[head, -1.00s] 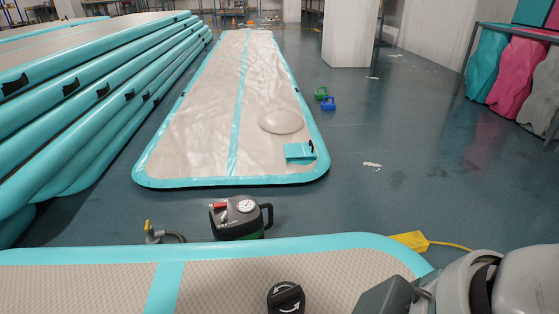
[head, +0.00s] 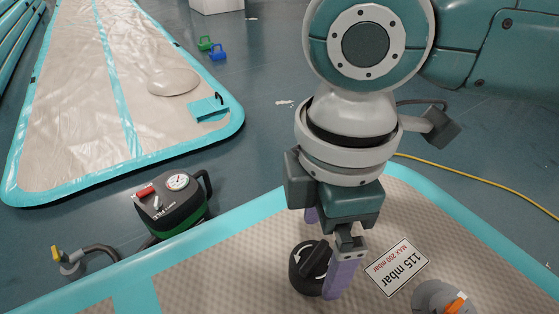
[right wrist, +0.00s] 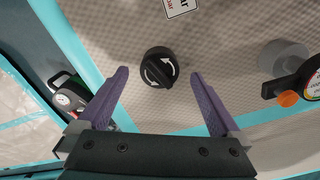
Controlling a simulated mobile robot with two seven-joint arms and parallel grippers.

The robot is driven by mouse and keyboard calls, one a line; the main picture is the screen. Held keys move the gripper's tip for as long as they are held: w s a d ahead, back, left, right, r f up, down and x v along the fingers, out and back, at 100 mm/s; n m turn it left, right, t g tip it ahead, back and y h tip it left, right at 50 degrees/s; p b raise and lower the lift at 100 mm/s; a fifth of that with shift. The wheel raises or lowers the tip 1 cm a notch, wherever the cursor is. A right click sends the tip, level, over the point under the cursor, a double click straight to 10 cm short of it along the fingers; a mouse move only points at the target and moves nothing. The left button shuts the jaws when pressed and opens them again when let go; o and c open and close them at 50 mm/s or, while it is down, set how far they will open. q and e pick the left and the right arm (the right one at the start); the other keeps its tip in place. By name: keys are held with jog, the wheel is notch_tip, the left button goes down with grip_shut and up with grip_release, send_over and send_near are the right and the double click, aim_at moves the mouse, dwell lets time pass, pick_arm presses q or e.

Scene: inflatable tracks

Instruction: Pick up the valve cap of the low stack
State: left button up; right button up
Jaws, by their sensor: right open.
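The valve cap (head: 308,266) is a round black knob with white arrows and a raised grip bar. It sits on the beige top of the low stack (head: 230,262), which has a turquoise edge. In the right wrist view the cap (right wrist: 159,68) lies ahead of the fingertips, roughly midway between them, and apart from both. My right gripper (head: 327,247) is open and empty, pointing down over the cap; one purple finger partly covers the cap's right side in the head view. It also shows in the right wrist view (right wrist: 158,75) with both purple fingers spread. My left gripper is not in view.
A white "115 mbar" label (head: 397,267) lies right of the cap. A grey fitting with an orange part (head: 445,298) stands at the lower right. A black pump (head: 172,205) stands on the floor beyond the edge. A yellow cable (head: 480,182) crosses the floor.

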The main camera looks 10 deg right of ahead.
aim_at(316, 256)
pick_arm(q)
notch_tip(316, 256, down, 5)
jog(key=b, duration=0.4)
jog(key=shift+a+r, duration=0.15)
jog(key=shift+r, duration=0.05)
pick_arm(e)
jog(key=f, duration=0.5)
jog(key=shift+a, duration=0.2)
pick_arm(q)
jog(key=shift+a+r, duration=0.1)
pick_arm(e)
jog(key=shift+r, duration=0.15)
